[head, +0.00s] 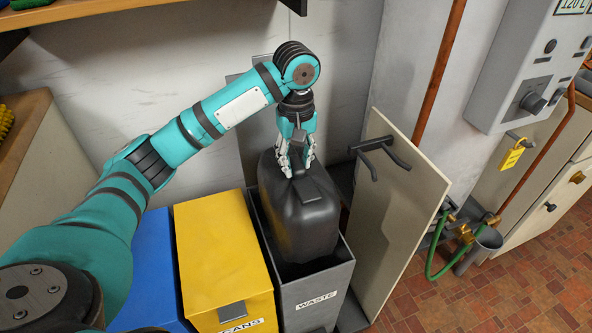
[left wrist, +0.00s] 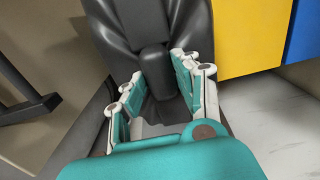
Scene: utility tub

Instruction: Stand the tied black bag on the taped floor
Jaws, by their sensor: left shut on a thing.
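The tied black bag (head: 305,220) is upright in the grey waste bin (head: 312,310), its upper part standing above the rim. Its lower end is hidden inside the bin. My left gripper (head: 298,168) comes down from above and is shut on the bag's tied neck. In the left wrist view, the fingers of my left gripper (left wrist: 158,82) lie on both sides of the neck of the black bag (left wrist: 185,25). The reddish tiled floor (head: 485,290) shows at the lower right; I see no tape on it. My right gripper is not in view.
A yellow cans bin (head: 222,250) and a blue bin (head: 150,265) stand left of the waste bin. A pale upright panel with dark handles (head: 400,215) stands close on its right.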

